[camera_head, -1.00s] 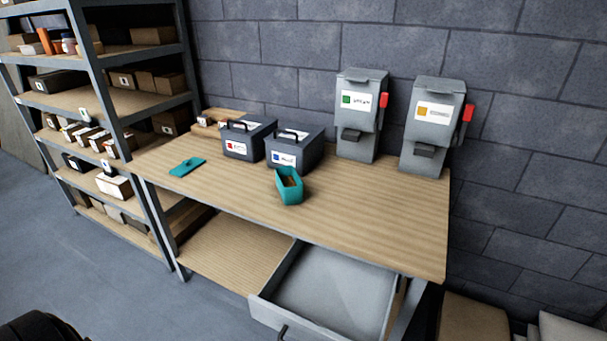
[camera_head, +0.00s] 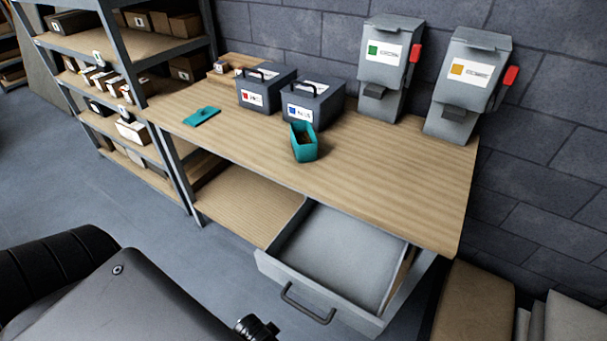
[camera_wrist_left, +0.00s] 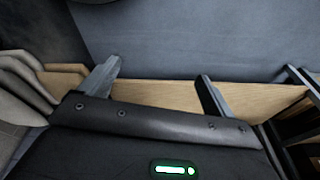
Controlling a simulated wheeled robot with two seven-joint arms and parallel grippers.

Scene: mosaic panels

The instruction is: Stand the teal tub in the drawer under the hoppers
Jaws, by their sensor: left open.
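The teal tub (camera_head: 304,146) stands on the wooden bench top, near its front edge and in front of the dark boxes. The drawer (camera_head: 335,250) under the bench top is pulled out and looks empty. Two grey hoppers (camera_head: 388,70) (camera_head: 462,85) stand at the back right of the bench, each with a red handle. My left gripper (camera_wrist_left: 160,85) is open and empty in the left wrist view, far from the tub. My right gripper is not in view.
Two dark carry boxes (camera_head: 264,88) (camera_head: 312,100) stand behind the tub. A loaded shelf rack (camera_head: 125,75) is at the left. Brown sacks or boxes (camera_head: 478,300) lie right of the bench. The bench top (camera_head: 400,175) right of the tub is clear.

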